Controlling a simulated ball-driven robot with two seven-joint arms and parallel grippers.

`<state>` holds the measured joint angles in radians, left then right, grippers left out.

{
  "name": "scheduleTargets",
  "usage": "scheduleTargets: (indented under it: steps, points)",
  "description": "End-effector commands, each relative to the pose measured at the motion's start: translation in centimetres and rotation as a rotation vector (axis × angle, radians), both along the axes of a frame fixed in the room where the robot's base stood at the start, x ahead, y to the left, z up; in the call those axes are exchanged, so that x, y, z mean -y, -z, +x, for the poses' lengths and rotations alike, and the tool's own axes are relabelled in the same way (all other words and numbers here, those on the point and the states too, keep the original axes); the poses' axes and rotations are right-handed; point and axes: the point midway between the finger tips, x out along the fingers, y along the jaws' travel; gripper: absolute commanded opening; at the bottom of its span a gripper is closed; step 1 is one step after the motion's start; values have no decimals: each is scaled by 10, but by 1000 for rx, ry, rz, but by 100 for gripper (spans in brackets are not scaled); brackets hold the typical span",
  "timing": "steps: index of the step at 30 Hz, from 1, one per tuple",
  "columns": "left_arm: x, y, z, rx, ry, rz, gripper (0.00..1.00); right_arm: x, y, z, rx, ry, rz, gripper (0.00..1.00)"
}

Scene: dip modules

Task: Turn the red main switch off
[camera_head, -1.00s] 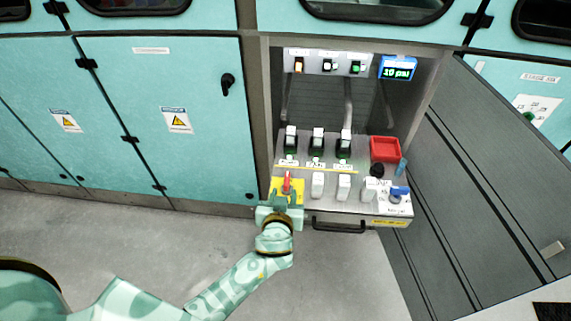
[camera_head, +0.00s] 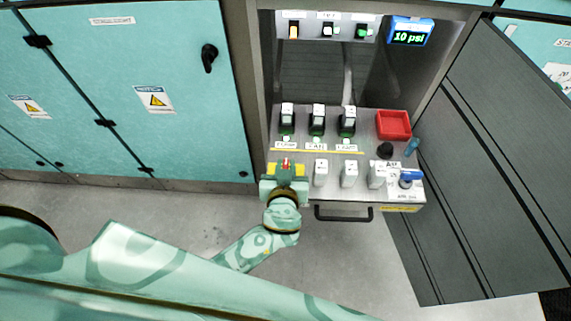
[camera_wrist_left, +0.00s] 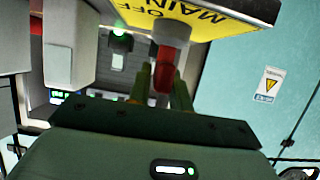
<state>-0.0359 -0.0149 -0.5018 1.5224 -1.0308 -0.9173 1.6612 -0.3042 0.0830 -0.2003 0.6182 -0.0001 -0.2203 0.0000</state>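The red main switch (camera_head: 286,162) is a small red handle on a yellow plate (camera_head: 271,169) at the left front of the sloped control panel (camera_head: 330,186). My left gripper (camera_head: 287,171) is at the switch, hiding its lower part and much of the plate. In the left wrist view the red handle (camera_wrist_left: 166,62) stands between the two fingers of my left gripper (camera_wrist_left: 163,88), below the yellow plate (camera_wrist_left: 222,14) lettered MAIN and OFF. The fingers look apart, one on each side of the handle; firm contact cannot be made out. My right gripper is not in view.
A black drawer handle (camera_head: 343,214) is below. A grey door (camera_head: 490,170) stands open at right.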

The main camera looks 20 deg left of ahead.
Motion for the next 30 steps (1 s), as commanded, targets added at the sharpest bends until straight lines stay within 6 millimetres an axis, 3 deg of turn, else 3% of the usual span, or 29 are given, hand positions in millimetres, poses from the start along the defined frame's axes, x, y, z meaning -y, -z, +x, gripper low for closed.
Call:
scheduleTargets:
  steps: [2, 16, 30]
  points:
    - [0, 0, 0, 0, 0, 0, 0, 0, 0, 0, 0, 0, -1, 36]
    - [-1, -1, 0, 1, 72, 0, 0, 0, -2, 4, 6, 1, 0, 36]
    - [-3, -5, 1, 4, 458, 4, 0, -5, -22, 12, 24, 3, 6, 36]
